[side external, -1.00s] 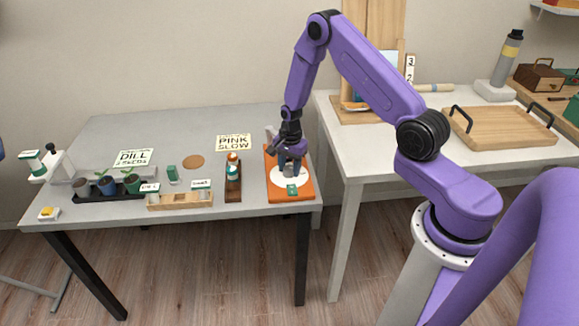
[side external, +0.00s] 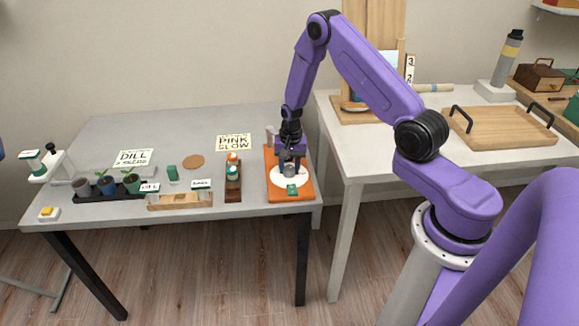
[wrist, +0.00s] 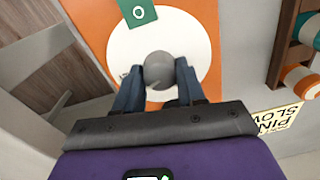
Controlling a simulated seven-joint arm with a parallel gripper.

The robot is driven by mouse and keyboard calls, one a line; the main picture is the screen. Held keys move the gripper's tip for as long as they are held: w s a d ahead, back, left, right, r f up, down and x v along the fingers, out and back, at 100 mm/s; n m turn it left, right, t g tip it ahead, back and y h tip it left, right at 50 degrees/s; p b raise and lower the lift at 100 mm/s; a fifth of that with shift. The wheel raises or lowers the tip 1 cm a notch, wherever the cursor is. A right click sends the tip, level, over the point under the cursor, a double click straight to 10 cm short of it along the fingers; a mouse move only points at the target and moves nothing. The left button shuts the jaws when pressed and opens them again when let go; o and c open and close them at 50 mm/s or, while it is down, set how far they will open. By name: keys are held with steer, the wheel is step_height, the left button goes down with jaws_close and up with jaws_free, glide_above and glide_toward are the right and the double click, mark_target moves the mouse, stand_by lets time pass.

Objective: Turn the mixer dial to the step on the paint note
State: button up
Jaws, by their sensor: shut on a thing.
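The mixer is an orange board (side external: 302,193) with a white dial face (side external: 281,181) and a green tag marked "0" (side external: 292,190) at its near edge. A grey round knob (wrist: 160,70) stands in the middle of the white face. My gripper (side external: 289,167) points down over the dial. In the wrist view its two fingers are shut on the knob, one on each side. Most markings on the dial face are hidden or too small to read. The paint note (side external: 233,142) reads "PINK SLOW" and lies behind and to the left of the board.
A dark rack with orange, white and green bottles (side external: 232,165) stands just left of the mixer. Seedling pots (side external: 106,184), a wooden tray (side external: 180,201) and a "DILL" note (side external: 133,157) are further left. A white table (side external: 460,150) with a wooden tray stands right.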

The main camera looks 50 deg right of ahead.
mark_target(290, 166)
steer(key=n, duration=0.6)
steer(key=shift+w+n, duration=0.1)
steer(key=shift+n, duration=0.2)
steer(key=n, duration=0.6)
stand_by(0.4)
steer(key=o, duration=1.1)
steer(key=shift+c, duration=0.2)
steer(key=shift+r, duration=0.1)
step_height(290, 166, up, 17)
steer(key=shift+d, duration=0.25)
steer(key=shift+r, duration=0.15)
